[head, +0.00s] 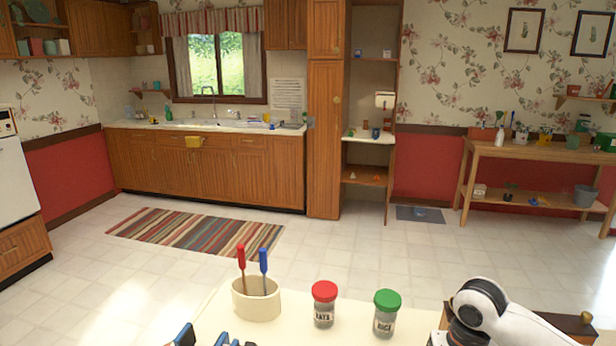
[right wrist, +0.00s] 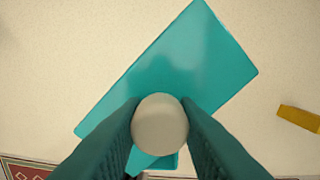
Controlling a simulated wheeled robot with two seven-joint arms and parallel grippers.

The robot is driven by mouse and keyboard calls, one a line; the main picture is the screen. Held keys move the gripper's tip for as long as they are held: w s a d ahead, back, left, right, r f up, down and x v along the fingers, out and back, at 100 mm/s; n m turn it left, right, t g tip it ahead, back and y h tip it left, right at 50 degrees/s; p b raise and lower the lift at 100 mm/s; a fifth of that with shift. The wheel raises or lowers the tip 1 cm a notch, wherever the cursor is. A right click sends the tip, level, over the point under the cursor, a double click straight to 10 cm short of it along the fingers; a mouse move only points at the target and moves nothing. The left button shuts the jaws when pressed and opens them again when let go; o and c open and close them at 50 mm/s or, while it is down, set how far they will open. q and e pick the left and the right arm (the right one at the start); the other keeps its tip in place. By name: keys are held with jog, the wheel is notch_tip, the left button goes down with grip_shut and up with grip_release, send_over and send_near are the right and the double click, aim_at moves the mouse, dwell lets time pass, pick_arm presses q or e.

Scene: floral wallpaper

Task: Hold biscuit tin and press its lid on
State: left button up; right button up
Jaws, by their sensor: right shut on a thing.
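In the right wrist view my right gripper (right wrist: 160,128) is shut on a pale round knob (right wrist: 160,124), its dark fingers on either side. Below the knob is a flat teal rectangle (right wrist: 190,62), lying at a slant on a pale surface. I cannot tell whether the teal rectangle is the biscuit tin's lid or something under it. The tin's walls and any gap under a lid are hidden. In the head view, blue and black pieces (head: 186,335) at the bottom edge look like the tips of my left gripper, but they are cut off.
On the far part of the pale table (head: 280,330) stand a cream crock (head: 256,304) with red- and blue-handled tools, a red-lidded jar (head: 324,306) and a green-lidded jar (head: 386,316). A yellow block (right wrist: 299,118) lies right of the teal rectangle in the right wrist view.

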jog(key=s+a+f+n+b, duration=0.1)
jog(key=s+a+b, duration=0.2)
jog(key=s+a, duration=0.4)
jog(key=s, duration=0.4)
jog(key=shift+a+n, duration=0.2)
jog(key=shift+n, duration=0.2)
jog(key=shift+s+f, duration=0.1)
